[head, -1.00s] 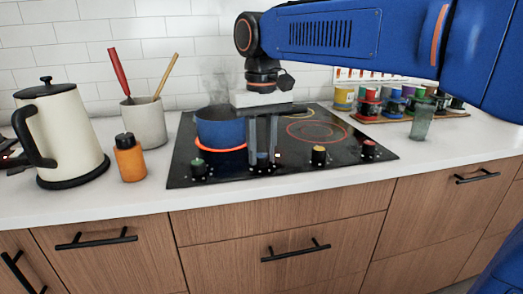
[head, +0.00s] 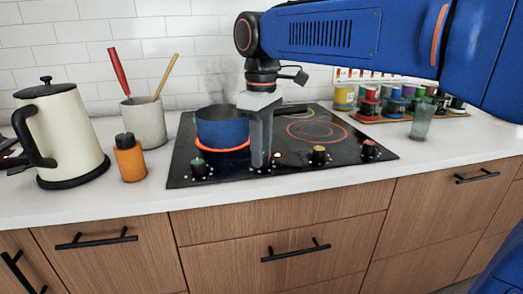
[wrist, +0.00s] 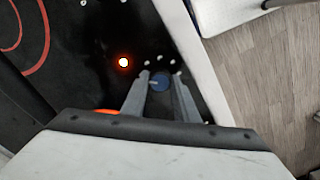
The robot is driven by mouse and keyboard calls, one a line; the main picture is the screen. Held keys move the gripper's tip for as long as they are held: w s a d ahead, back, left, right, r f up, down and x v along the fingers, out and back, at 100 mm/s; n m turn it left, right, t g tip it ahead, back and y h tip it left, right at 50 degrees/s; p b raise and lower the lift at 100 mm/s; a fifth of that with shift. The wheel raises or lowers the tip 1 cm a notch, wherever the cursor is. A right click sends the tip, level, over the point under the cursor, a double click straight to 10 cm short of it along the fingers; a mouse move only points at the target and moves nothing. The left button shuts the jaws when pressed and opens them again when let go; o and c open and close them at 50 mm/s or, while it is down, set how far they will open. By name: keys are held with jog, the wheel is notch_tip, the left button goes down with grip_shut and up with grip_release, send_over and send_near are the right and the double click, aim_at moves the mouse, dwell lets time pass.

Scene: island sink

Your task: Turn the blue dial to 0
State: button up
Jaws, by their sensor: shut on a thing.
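The blue dial (wrist: 161,83) is on the front strip of the black cooktop. In the wrist view it sits between the two fingers of my gripper (wrist: 160,77), which is shut on it from above. A pale pointer line on the dial points towards the left of that view, and small white dots lie around it. In the head view my gripper (head: 261,164) points straight down at the cooktop's front edge, and its fingers hide the dial. An orange-red indicator light (wrist: 124,62) glows beside the dial.
A blue pot (head: 221,130) steams on a glowing ring, left of my gripper. A kettle (head: 68,135) and orange bottle (head: 130,160) are further left.

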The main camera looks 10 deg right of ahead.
jog(key=n, duration=0.4)
jog(key=shift+n, duration=1.8)
jog(key=o, duration=1.1)
jog(key=shift+c, duration=0.2)
notch_tip(320, 180, up, 18)
jog(key=shift+f, duration=0.25)
